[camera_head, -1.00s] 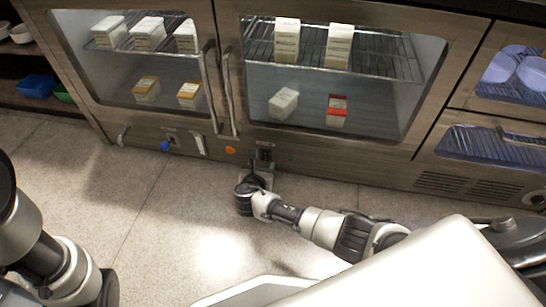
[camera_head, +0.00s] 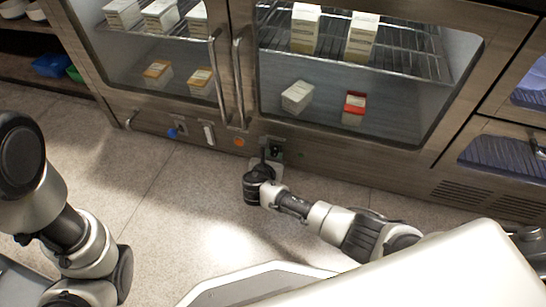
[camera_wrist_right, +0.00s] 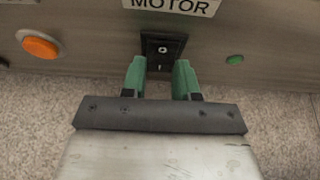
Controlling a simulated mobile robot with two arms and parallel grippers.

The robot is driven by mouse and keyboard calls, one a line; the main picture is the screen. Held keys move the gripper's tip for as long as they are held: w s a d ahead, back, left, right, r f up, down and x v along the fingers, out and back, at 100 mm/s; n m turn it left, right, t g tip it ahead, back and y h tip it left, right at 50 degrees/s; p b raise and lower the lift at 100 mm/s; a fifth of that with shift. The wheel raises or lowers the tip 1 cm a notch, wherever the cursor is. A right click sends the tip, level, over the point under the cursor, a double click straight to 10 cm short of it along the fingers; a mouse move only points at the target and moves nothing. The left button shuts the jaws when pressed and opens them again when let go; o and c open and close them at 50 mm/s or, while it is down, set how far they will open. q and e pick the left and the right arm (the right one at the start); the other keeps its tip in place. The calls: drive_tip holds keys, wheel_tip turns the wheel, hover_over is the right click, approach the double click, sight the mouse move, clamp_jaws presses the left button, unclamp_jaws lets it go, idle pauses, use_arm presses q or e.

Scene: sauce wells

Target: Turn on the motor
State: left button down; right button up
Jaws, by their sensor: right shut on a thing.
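The motor switch (camera_wrist_right: 163,48) is a black rocker with white marks, set in the cabinet's lower panel under a label reading MOTOR (camera_wrist_right: 172,6). In the head view the switch (camera_head: 276,151) shows small above my right gripper (camera_head: 270,161). In the wrist view the green fingers of my right gripper (camera_wrist_right: 160,78) stand at the left and right lower edges of the switch and are shut on it. The rocker's face shows between the fingers; the exact contact is hard to see. My left arm shows at the left, but its gripper is out of view.
An orange round button (camera_wrist_right: 40,46) is left of the switch and a small green light (camera_wrist_right: 235,60) is right of it. Glass cabinet doors with vertical handles (camera_head: 239,85) rise above. The speckled floor (camera_head: 185,190) in front is clear.

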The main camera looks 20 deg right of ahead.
drive_tip(key=shift+w+f+t+h+b, duration=0.1)
drive_tip(key=shift+f+t+h+b, duration=0.45)
drive_tip(key=shift+t+b, duration=0.3)
drive_tip(key=shift+c, duration=0.2)
drive_tip(key=shift+r+t+h+b, duration=0.15)
drive_tip(key=shift+t+h+b, duration=0.2)
drive_tip(key=shift+r, duration=0.1)
drive_tip(key=o, duration=0.9)
